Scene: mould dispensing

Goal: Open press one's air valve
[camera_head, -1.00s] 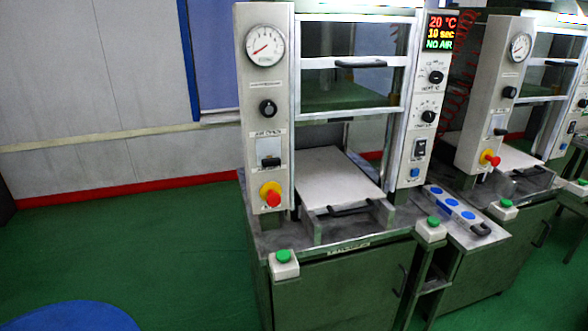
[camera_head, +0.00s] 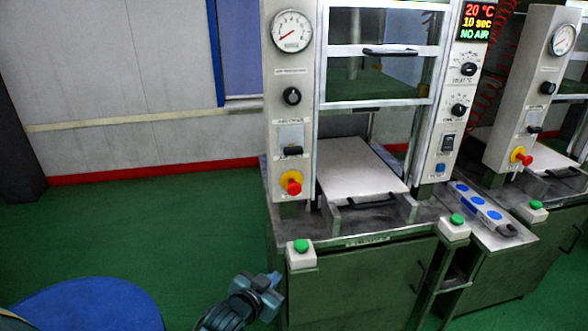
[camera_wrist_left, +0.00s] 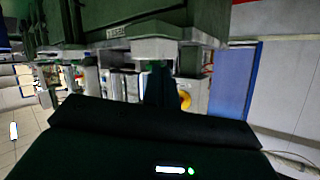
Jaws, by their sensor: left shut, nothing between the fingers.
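Press one (camera_head: 345,250) stands right of centre in the head view. Its grey left panel has a gauge (camera_head: 291,31), a black round knob (camera_head: 291,96), a black air valve lever (camera_head: 292,151) on a pale plate, and a red button (camera_head: 292,187) on a yellow base. The lever's handle looks roughly level. The display (camera_head: 477,21) reads 20 °C, 10 sec, NO AIR. My left gripper (camera_head: 272,291) is shut and empty, low, in front of the press's left side and well below the lever. The left wrist view is upside down and shows the dark fingers (camera_wrist_left: 160,88). My right gripper is out of view.
A green button box (camera_head: 302,255) sits at the press's front left corner, another (camera_head: 455,226) at its right.

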